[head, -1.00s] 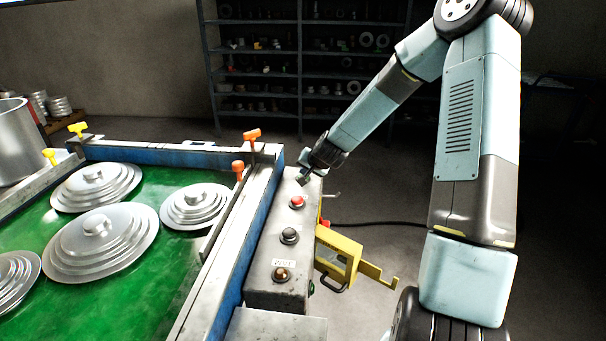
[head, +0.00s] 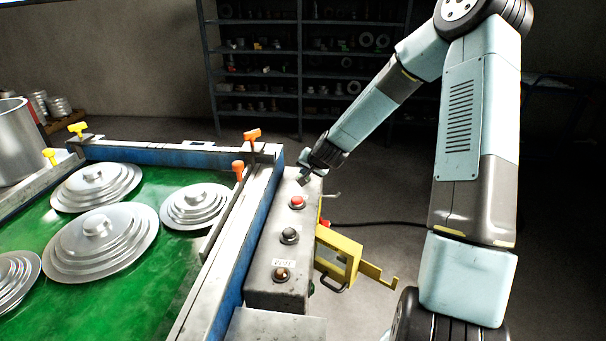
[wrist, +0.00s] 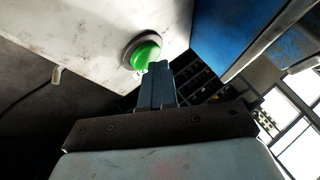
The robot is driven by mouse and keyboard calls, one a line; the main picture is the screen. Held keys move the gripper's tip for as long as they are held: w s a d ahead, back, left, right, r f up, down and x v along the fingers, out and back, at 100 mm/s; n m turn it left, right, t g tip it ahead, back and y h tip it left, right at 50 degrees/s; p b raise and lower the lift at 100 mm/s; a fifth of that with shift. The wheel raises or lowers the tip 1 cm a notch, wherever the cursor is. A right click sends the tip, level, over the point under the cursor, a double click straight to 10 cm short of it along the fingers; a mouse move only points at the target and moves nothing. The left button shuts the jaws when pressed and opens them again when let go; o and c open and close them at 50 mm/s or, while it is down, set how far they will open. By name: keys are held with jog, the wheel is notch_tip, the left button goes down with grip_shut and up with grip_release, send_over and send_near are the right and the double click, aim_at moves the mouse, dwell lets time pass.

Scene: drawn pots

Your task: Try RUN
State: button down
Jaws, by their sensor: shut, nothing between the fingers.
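A grey control box (head: 266,262) stands along the right side of the green-topped table. Its top carries a red button (head: 297,202), a dark button (head: 289,236) and a brownish knob (head: 282,274) beside a small label I cannot read. My gripper (head: 303,180) is at the far end of the box, beyond the red button. In the wrist view a green button (wrist: 146,54) in a dark ring sits on a pale panel. My gripper's shut, empty fingers (wrist: 157,70) overlap its lower edge there; I cannot tell whether they touch it. No RUN lettering is legible.
Stepped metal lids (head: 98,243) lie on the green table top (head: 185,262). Orange-handled clamps (head: 252,135) rise from its blue-sided frame. A yellow bracket (head: 338,258) and a dark cable (head: 385,223) are right of the box. Shelves (head: 300,75) stand behind.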

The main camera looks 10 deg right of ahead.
jog(key=shift+f, duration=0.2)
jog(key=shift+s+f, duration=0.15)
jog(key=shift+f, duration=0.1)
dwell(0.4)
jog(key=shift+r, duration=3.4)
